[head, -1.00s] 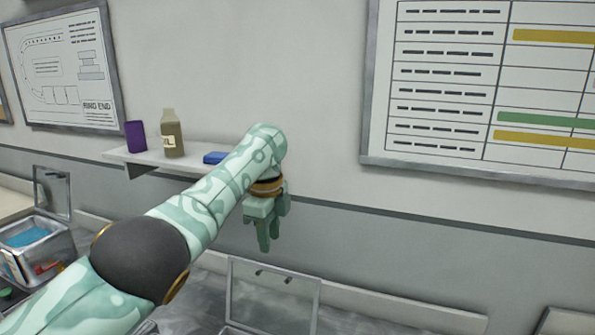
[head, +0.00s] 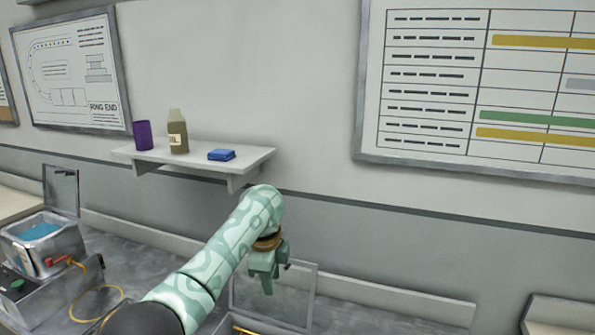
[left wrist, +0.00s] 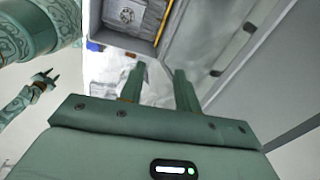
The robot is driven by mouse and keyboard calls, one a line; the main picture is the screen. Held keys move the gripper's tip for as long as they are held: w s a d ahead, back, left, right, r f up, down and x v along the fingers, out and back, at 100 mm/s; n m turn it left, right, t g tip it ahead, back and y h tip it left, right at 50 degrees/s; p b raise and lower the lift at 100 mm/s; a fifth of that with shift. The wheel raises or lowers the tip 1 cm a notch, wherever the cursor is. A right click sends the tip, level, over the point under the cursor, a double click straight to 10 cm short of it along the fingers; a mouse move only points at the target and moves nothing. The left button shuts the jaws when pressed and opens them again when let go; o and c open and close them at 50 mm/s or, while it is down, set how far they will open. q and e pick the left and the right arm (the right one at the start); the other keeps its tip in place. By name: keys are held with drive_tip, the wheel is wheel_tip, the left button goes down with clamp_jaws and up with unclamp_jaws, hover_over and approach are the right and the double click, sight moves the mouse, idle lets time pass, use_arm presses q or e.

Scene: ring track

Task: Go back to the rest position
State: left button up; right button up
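My left gripper (head: 267,278) hangs below the end of my left arm in the head view, fingers pointing down, in front of an upright framed lid. In the left wrist view its two fingers (left wrist: 158,88) stand apart with nothing between them. A second patterned arm of mine shows at the left edge of the left wrist view. Its small gripper, my right gripper (left wrist: 47,79), seems to have its fingers spread and nothing in them. My right gripper is not in the head view.
A wall shelf (head: 200,160) holds a purple cup (head: 143,135), a bottle (head: 178,133) and a blue box (head: 221,154). A metal container (head: 42,243) with an open lid stands at the left on the grey worktop (head: 130,265). The framed lid (head: 300,290) rises behind my left gripper.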

use_arm(q)
drive_tip(key=s+a+f+n+t, duration=0.2)
drive_tip(key=s+a+f+n, duration=0.25)
drive_tip(key=s+f, duration=0.35)
drive_tip(key=s+a+f+n+t, duration=0.1)
drive_tip(key=s+a+f+n, duration=0.35)
drive_tip(key=f, duration=0.65)
drive_tip(key=s+a+r+n+t+y, duration=0.1)
drive_tip(key=s+a+r+n+y, duration=0.15)
drive_tip(key=s+a, duration=0.7)
drive_tip(key=s+a+r+n+t+y, duration=0.2)
drive_tip(key=s+a+r+y, duration=0.3)
drive_tip(key=s, duration=0.8)
drive_tip(key=s+d+f+g+h+b, duration=0.1)
drive_tip(key=s+d+f+g+h, duration=0.15)
drive_tip(key=f, duration=1.05)
drive_tip(key=s+d+f+g+h, duration=0.1)
drive_tip(key=f+h, duration=0.2)
drive_tip(key=f, duration=1)
drive_tip(key=s+f+n+g+h+b, duration=0.1)
drive_tip(key=s+f+n+g, duration=0.1)
drive_tip(key=s+f, duration=1.7)
drive_tip(key=shift+s+d+n+g+b, duration=0.35)
drive_tip(key=shift+s+n, duration=0.3)
drive_tip(key=shift+s, duration=0.3)
use_arm(e)
drive_tip(key=f, duration=0.1)
drive_tip(key=s+f, duration=0.1)
drive_tip(key=shift+f, duration=0.35)
